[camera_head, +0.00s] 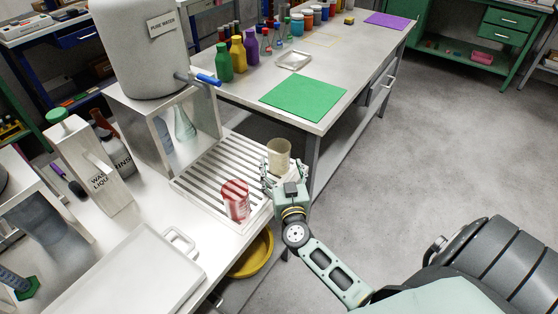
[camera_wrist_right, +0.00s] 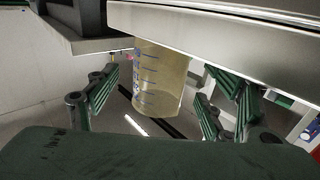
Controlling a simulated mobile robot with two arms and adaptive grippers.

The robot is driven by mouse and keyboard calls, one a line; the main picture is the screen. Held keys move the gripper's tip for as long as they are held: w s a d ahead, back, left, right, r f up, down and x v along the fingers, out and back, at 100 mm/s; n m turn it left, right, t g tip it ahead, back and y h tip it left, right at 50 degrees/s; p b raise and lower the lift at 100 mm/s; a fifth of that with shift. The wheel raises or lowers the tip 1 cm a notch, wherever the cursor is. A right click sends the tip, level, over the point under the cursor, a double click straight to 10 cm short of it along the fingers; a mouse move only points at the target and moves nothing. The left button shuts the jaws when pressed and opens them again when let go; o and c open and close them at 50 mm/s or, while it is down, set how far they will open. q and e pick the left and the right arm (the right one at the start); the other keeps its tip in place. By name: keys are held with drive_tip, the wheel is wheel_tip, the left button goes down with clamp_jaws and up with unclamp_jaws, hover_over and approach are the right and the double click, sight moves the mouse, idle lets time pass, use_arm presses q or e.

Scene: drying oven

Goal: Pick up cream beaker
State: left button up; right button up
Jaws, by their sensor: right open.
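The cream beaker (camera_head: 279,152) stands upright at the right edge of the slatted drying rack (camera_head: 190,180). My right gripper (camera_head: 282,172) is at the beaker, with its fingers on either side of it. In the right wrist view the beaker (camera_wrist_right: 160,75), with blue scale marks, sits between the two green-padded fingers of the right gripper (camera_wrist_right: 160,103). Gaps show between the beaker and the fingers, so the gripper is open around it. The beaker's lower part is partly hidden by the gripper in the head view. My left gripper is not in view.
A red beaker (camera_head: 235,200) stands on the rack, left of and nearer than the cream one. A pure water tank (camera_head: 145,50) on a metal stand is behind. A white tray (camera_head: 135,270) lies at front left. A yellow basin (camera_head: 253,254) is below the bench edge. Open floor lies right.

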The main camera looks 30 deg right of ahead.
sight(277, 151)
drive_tip(key=x, duration=0.4)
drive_tip(key=shift+w, duration=0.2)
drive_tip(key=shift+c, duration=0.4)
drive_tip(key=c, duration=1)
drive_tip(key=shift+r, duration=0.1)
